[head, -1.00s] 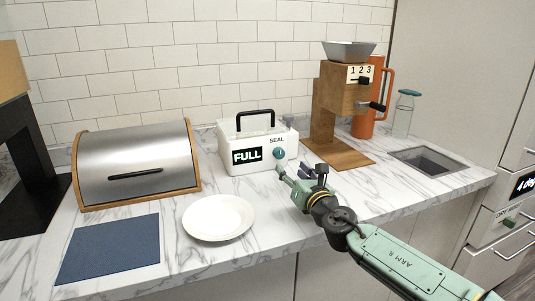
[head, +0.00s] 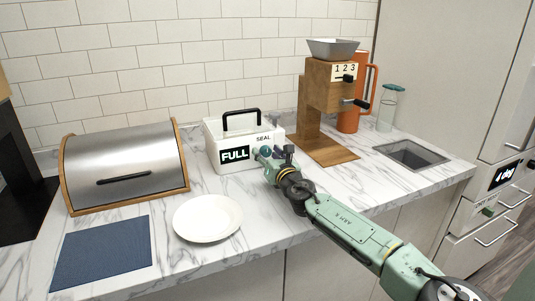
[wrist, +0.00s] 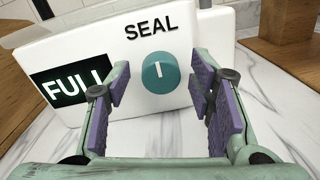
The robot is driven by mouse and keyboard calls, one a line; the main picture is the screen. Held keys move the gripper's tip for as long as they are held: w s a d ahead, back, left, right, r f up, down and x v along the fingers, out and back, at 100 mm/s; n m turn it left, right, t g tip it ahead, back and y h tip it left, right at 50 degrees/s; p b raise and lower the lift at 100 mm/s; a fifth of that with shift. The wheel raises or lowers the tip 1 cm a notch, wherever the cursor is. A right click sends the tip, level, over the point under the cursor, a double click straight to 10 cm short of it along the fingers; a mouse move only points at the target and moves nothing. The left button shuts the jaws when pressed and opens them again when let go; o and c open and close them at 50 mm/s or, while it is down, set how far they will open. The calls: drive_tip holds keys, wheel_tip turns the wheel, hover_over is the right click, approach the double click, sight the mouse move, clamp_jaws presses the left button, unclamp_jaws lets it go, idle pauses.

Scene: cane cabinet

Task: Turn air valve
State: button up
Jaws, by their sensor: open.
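The white box (head: 215,134) with a black handle stands on the counter against the tiled wall. Its front has a lit "FULL" display and the word "SEAL". A teal round knob (wrist: 160,73) under "SEAL" carries a white mark that points straight up. The knob also shows in the head view (head: 265,151), partly behind my gripper. My gripper (wrist: 161,92) is open, with purple pads on either side of the knob in the wrist view, apart from it. In the head view my gripper (head: 270,155) is right at the box's front; whether the fingertips reach around the knob, I cannot tell.
A steel bread box (head: 125,168) stands to the left, with a blue mat (head: 102,252) and a white plate (head: 208,218) in front. A wooden grinder (head: 318,112), an orange jug (head: 349,117) and a glass bottle (head: 388,108) stand to the right near a sink (head: 411,154).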

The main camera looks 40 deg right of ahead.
drive_tip(key=c, duration=1.2)
drive_tip(key=shift+o, duration=0.2)
drive_tip(key=shift+m, duration=0.3)
drive_tip(key=m+p, duration=0.1)
drive_tip(key=m, duration=0.1)
drive_tip(key=shift+r+m, duration=0.1)
drive_tip(key=shift+m, duration=0.3)
drive_tip(key=m, duration=0.5)
drive_tip(key=shift+p, duration=0.3)
drive_tip(key=m, duration=0.4)
drive_tip(key=shift+m+y, duration=0.4)
drive_tip(key=m, duration=0.4)
drive_tip(key=shift+m, duration=0.3)
